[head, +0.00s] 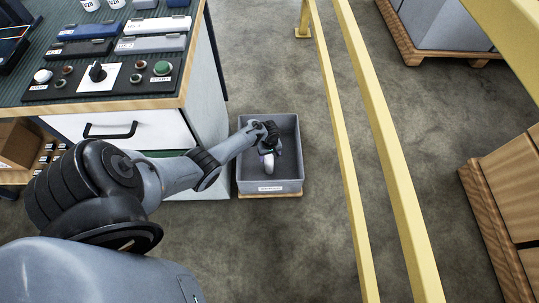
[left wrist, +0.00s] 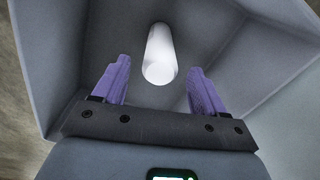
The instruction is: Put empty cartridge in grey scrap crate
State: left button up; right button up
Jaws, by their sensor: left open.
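The grey scrap crate (head: 290,150) stands on the floor beside the workbench, with a white label on its front. My left arm reaches over its left wall, and my left gripper (head: 268,152) is over the inside of the crate. A white cylinder, the cartridge (left wrist: 160,54), shows in the left wrist view inside the crate's grey walls, just beyond the fingertips. It also shows in the head view (head: 269,165). The purple fingers of my left gripper (left wrist: 158,75) are spread wide with nothing between them. I cannot tell whether the cartridge rests on the crate floor. My right gripper is not in view.
The workbench (head: 205,70) with a drawer and control panel (head: 100,78) stands left of the crate. A yellow railing (head: 340,110) runs along the crate's right side. Boxes on pallets (head: 500,200) stand farther right. Bare floor lies in front of the crate.

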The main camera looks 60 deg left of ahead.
pick_arm(q)
notch_tip(320, 180, up, 12)
jog(key=p, duration=1)
jog(key=s+d+r+m+t, duration=0.1)
jog(key=s+d+r+m, duration=0.4)
jog(key=d+r, duration=0.3)
jog(key=s+d+r+m+t, duration=0.1)
jog(key=s+d+r+m, duration=0.4)
jog(key=d+r, duration=0.4)
jog(key=s+d+r+m+t, duration=0.1)
jog(key=s+d+r+m, duration=0.3)
jog(key=d+r+m, duration=0.3)
notch_tip(320, 180, up, 2)
jog(key=shift+s+d+r+t, duration=0.1)
jog(key=shift+s+d+t, duration=0.25)
jog(key=shift+d, duration=0.7)
